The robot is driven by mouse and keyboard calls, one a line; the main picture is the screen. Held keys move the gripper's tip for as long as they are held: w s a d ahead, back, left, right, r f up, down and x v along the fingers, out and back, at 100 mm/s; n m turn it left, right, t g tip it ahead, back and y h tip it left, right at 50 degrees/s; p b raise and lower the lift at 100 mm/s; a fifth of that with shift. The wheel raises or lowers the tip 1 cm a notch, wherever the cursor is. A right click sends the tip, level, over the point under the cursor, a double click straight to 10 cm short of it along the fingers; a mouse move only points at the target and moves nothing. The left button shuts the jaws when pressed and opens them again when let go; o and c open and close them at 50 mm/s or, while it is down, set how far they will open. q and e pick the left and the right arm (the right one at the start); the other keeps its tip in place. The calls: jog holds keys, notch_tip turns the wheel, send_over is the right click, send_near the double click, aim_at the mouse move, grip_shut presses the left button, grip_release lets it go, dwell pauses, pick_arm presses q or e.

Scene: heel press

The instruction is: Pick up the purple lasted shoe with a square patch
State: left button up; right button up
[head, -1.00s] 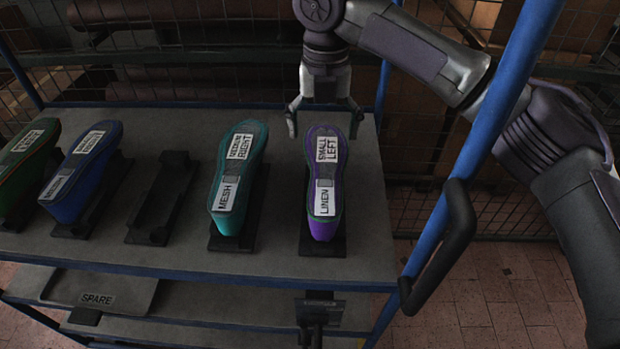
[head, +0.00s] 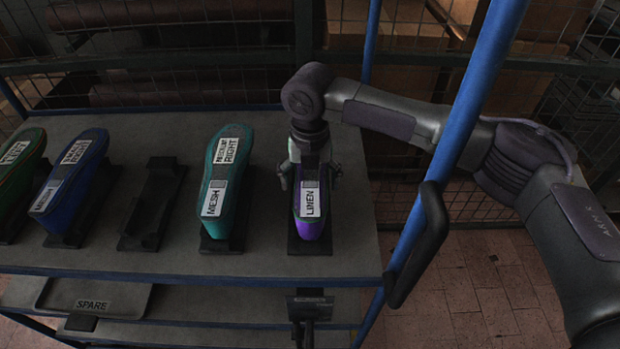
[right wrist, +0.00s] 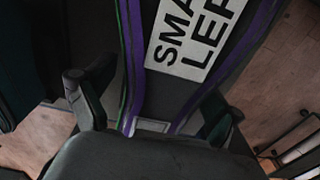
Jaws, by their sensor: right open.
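The purple lasted shoe (head: 309,229) lies sole up on a dark stand at the right end of the shelf. A white LINEN label is on its near part; in the right wrist view the shoe (right wrist: 133,60) bears a label with SMA and LEF visible. My right gripper (head: 309,172) is open over the shoe's middle, one finger on each side. In the right wrist view its fingers (right wrist: 150,112) straddle the sole, and I see no firm grip. The wrist hides the shoe's far part. My left gripper is not in view.
A teal shoe (head: 226,165) stands close on the left, then an empty stand (head: 152,205), a blue shoe (head: 75,180) and a green shoe (head: 18,165). A blue post (head: 455,130) and black handle (head: 425,245) are at right. A SPARE tray (head: 130,300) sits below.

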jog(key=shift+r, duration=0.1)
grip_shut()
dwell(0.3)
jog(key=shift+w, duration=0.1)
